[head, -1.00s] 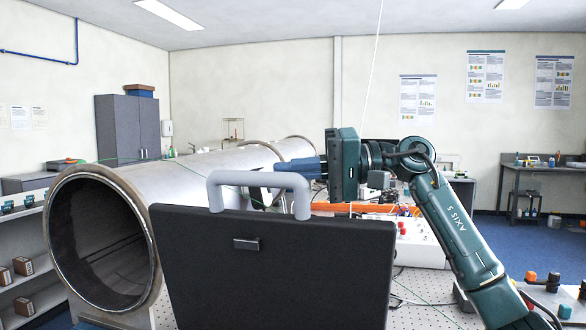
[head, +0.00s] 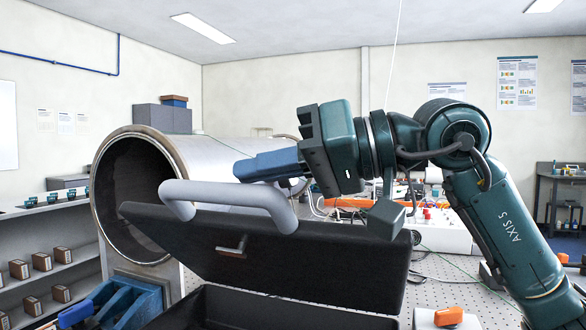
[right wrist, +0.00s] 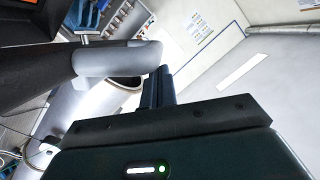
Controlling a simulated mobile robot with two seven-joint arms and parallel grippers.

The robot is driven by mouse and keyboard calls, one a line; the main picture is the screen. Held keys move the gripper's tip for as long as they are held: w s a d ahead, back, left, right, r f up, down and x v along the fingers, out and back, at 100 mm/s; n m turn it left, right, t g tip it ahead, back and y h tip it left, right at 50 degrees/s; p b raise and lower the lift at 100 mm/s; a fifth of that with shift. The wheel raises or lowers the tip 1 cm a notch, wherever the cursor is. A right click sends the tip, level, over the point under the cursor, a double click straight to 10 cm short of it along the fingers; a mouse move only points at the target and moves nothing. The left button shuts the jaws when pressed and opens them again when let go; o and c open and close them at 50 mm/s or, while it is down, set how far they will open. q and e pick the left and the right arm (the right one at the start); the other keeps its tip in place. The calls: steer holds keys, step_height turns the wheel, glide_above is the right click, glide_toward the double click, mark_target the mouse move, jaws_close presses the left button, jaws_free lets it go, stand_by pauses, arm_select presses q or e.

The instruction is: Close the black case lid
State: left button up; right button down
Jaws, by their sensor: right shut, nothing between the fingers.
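The black case lid (head: 300,262) is tilted and partly raised over the open case base (head: 270,312), leaving a gap between them. Its grey handle (head: 228,200) sticks out along the upper edge, and a small latch (head: 231,250) shows on the lid. My right gripper (head: 243,169) is shut, its blue fingers just above and behind the handle. In the right wrist view the fingers (right wrist: 160,85) are beside the handle (right wrist: 112,60); contact is unclear. The black lid (right wrist: 25,75) is at the left there. My left gripper does not show.
A large metal pipe (head: 172,200) lies behind the case. A blue metal object (head: 120,305) stands at the lower left, near the case. A white box (head: 440,235) and an orange-topped item (head: 449,317) are to the right on the perforated table (head: 470,280).

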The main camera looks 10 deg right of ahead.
arm_select(q)
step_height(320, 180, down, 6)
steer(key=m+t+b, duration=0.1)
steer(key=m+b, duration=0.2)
steer(key=b, duration=0.9)
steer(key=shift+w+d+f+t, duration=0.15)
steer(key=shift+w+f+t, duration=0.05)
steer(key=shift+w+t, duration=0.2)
arm_select(e)
steer(key=s+a+f+n, duration=0.2)
steer(key=s+a+f, duration=0.1)
steer(key=f, duration=0.5)
steer(key=s+a+f+n+t+h, duration=0.1)
steer(key=s+a+f+n, duration=0.2)
steer(key=s+f, duration=0.3)
step_height(320, 180, down, 2)
steer(key=shift+a+f+t, duration=0.1)
steer(key=shift+a+t, duration=0.1)
steer(key=shift+t, duration=0.1)
